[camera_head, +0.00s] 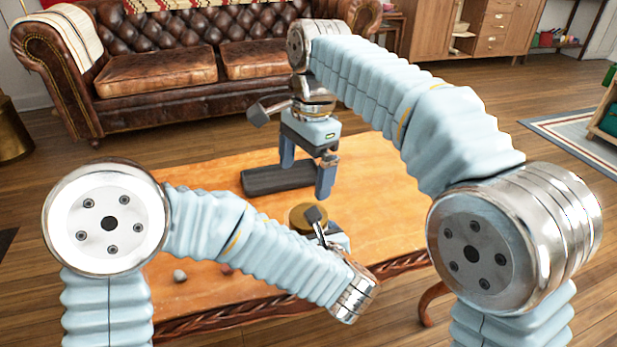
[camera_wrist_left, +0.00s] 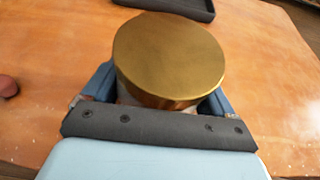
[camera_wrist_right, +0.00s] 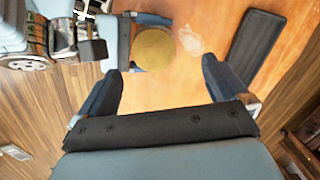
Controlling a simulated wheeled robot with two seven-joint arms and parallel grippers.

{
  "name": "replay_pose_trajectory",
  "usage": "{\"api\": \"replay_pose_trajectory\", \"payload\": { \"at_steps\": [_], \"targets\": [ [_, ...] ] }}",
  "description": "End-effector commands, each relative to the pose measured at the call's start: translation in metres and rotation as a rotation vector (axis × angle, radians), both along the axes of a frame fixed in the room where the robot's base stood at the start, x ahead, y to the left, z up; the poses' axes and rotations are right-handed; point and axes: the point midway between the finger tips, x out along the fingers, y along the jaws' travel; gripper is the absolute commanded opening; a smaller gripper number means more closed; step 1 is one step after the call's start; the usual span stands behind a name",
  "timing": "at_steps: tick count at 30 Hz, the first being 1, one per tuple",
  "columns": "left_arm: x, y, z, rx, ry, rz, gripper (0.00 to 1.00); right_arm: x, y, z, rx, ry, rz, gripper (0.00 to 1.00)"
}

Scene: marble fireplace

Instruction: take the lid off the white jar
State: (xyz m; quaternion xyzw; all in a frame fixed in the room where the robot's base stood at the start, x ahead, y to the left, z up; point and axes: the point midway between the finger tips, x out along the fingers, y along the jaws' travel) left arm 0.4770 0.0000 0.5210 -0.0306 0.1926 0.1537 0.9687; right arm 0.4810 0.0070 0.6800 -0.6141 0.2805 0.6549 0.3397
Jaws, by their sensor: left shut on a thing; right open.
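The gold round lid (camera_head: 300,216) sits on the jar near the middle of the table. It also shows in the left wrist view (camera_wrist_left: 168,55) and the right wrist view (camera_wrist_right: 153,49). Only a pale sliver of the white jar (camera_wrist_left: 122,92) shows below the lid. My left gripper (camera_wrist_left: 160,92) is shut on the white jar, with a finger on either side below the lid. My right gripper (camera_head: 307,172) is open and empty, pointing down above the table behind the lid. Its two spread fingers show in its wrist view (camera_wrist_right: 163,80).
A dark flat tray (camera_head: 275,178) lies on the wooden table (camera_head: 370,190) behind the jar, close to my right gripper in the head view. A small round object (camera_head: 180,276) lies at the front left. The table's left part is mostly clear. A brown leather sofa (camera_head: 160,70) stands beyond.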

Motion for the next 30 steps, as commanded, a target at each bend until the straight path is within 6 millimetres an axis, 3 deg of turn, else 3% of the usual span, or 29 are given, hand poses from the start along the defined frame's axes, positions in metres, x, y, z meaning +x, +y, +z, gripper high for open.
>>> {"api": "replay_pose_trajectory", "payload": {
  "at_steps": [9,15,22,30],
  "targets": [
    [0.000,0.000,0.000,0.000,0.000,0.000,0.01,-0.002,-0.001,-0.009,-0.055,0.066,-0.977,1.00],
    [0.000,0.000,0.000,0.000,0.000,0.000,0.01,-0.004,-0.005,-0.013,-0.083,0.067,-1.379,1.00],
    [0.000,0.000,0.000,-0.001,0.000,0.000,0.01,-0.004,-0.007,-0.024,-0.095,0.065,-1.526,1.00],
    [0.000,0.000,0.000,-0.001,0.000,0.000,0.01,-0.005,-0.007,-0.067,-0.095,0.066,-1.526,1.00]
  ]
}}
